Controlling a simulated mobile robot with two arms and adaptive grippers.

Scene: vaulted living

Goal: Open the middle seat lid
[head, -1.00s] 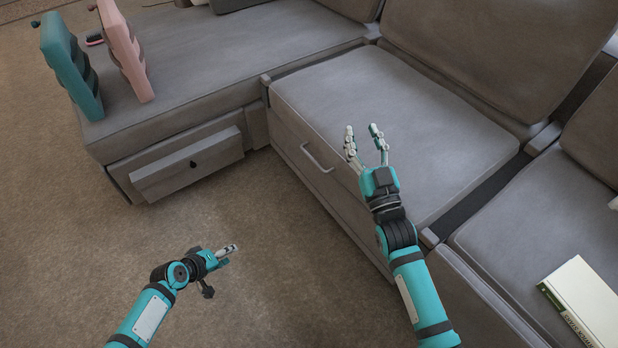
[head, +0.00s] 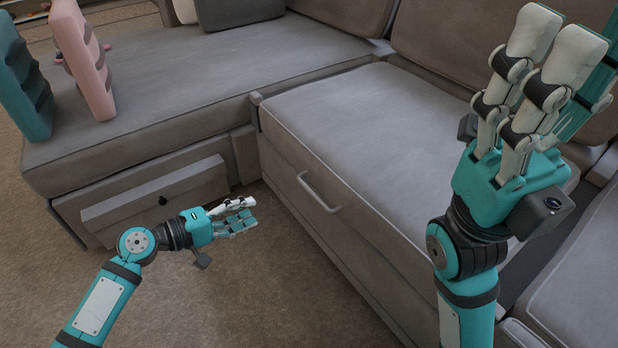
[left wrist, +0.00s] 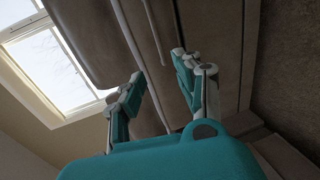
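The middle seat lid (head: 365,125) is a grey cushioned top on the sofa and lies flat and closed. A pale bar handle (head: 318,193) is on the front face below its edge. My left gripper (head: 255,212) is over the floor, left of the handle and apart from it, with its fingers pointing towards the sofa front. In the left wrist view its two fingers (left wrist: 158,78) stand apart with nothing between them. My right gripper (head: 565,45) is raised close to the camera, fingers up, empty and seemingly open. It hides part of the seat's right side and the backrest.
A left sofa section (head: 200,85) has a drawer-like front panel (head: 155,195) with a dark knob. A teal upright object (head: 20,85) and a pink one (head: 82,60) stand on it. Carpet (head: 240,300) is clear before the sofa. A window (left wrist: 50,70) shows in the left wrist view.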

